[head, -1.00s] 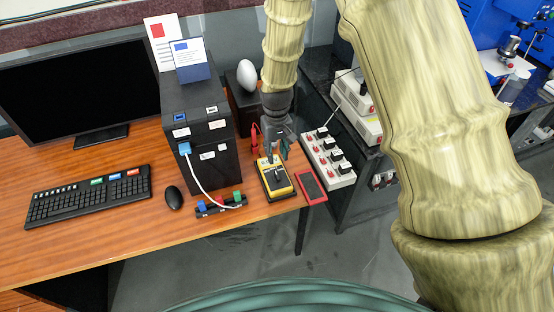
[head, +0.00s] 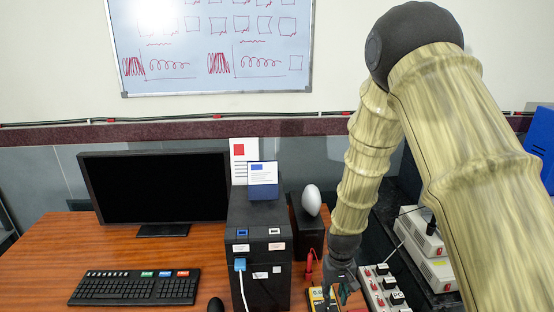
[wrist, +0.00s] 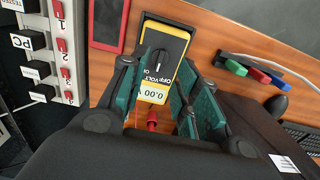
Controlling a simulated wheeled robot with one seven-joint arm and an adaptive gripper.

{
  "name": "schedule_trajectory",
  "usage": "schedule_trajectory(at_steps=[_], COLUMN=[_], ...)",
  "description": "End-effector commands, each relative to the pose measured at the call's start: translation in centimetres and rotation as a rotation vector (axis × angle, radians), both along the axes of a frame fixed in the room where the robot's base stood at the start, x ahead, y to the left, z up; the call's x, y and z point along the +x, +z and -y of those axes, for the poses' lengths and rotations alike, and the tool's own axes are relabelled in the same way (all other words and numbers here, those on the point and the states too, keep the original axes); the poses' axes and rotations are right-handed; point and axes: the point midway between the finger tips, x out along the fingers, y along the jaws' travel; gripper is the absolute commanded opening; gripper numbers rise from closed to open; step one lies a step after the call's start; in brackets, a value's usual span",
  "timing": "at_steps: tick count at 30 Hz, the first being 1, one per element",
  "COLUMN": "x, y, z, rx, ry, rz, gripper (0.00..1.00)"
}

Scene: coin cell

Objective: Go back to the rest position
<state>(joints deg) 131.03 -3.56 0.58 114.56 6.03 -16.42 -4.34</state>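My gripper (head: 342,287) hangs over the right end of the desk, beside the yellow multimeter (head: 318,297) in the head view. In the wrist view my gripper (wrist: 164,75) has its green-padded fingers spread apart with nothing held between them. The multimeter (wrist: 171,42) lies beyond and between the fingers, its dial and a 0.00 display showing. The fingers cover part of its edges. I cannot tell whether a finger touches it.
A power strip with switches (head: 378,284) stands right of the gripper. A black computer tower (head: 258,218) stands to its left, near a monitor (head: 155,187) and keyboard (head: 135,287). A red-framed pad (wrist: 108,24) and red probe (wrist: 152,122) lie close to the gripper.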

Motion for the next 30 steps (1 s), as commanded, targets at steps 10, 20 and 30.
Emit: schedule_trajectory(at_steps=[10, 20, 30], x=[-13.2, -27.3, -34.8], y=[-12.9, -19.1, -20.0], z=[2.0, 2.9, 3.2], rx=[-0.008, 0.000, 0.011], ry=[-0.024, -0.048, -0.067], rz=[-0.013, -0.013, -0.004], gripper=[0.31, 0.31, 0.31])
